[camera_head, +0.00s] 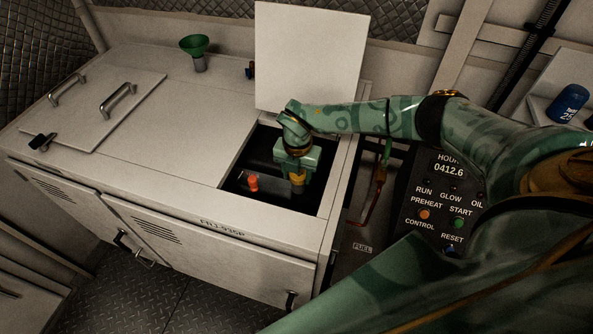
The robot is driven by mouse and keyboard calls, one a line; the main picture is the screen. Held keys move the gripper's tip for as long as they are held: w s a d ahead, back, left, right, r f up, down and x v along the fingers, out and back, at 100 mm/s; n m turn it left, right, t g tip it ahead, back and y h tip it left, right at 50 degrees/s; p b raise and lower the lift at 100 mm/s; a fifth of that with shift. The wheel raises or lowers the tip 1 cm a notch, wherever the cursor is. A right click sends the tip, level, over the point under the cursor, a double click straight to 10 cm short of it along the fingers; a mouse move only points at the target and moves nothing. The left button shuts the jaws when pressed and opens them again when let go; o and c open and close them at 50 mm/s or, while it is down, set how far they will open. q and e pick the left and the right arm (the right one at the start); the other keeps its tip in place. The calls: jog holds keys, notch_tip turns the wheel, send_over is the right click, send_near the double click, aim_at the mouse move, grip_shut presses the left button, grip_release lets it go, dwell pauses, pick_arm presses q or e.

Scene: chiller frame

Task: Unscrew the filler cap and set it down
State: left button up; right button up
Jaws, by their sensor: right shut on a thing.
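The filler cap looks to be the yellow piece (297,179) inside the dark open bay, near its right side. My right gripper (297,174) reaches down into the bay from above and is shut on this yellow cap. The gripper body hides most of the cap, and I cannot tell whether it is still seated on its neck. My left gripper is not in view.
An orange-red knob (252,183) stands in the bay left of my gripper. The raised white lid (308,55) stands behind the opening. A green funnel (195,46) and handled panel (92,105) are on the cabinet top (190,130). A control panel (437,205) is at right.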

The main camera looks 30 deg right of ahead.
jog(key=o, duration=1.1)
jog(key=shift+c, duration=0.2)
jog(key=m+p, duration=0.1)
jog(key=m, duration=0.2)
jog(key=shift+w+r+p, duration=0.1)
jog(key=shift+r+p, duration=0.05)
jog(key=shift+p, duration=0.2)
jog(key=m+p, duration=0.1)
jog(key=m, duration=0.3)
jog(key=shift+w+m+p, duration=0.15)
jog(key=shift+m+p, duration=0.25)
jog(key=m+p, duration=0.1)
jog(key=m, duration=0.3)
jog(key=shift+w+p, duration=0.2)
jog(key=shift+p, duration=0.2)
jog(key=m, duration=0.3)
jog(key=shift+w+p, duration=0.1)
jog(key=shift+p, duration=0.25)
jog(key=c, duration=1)
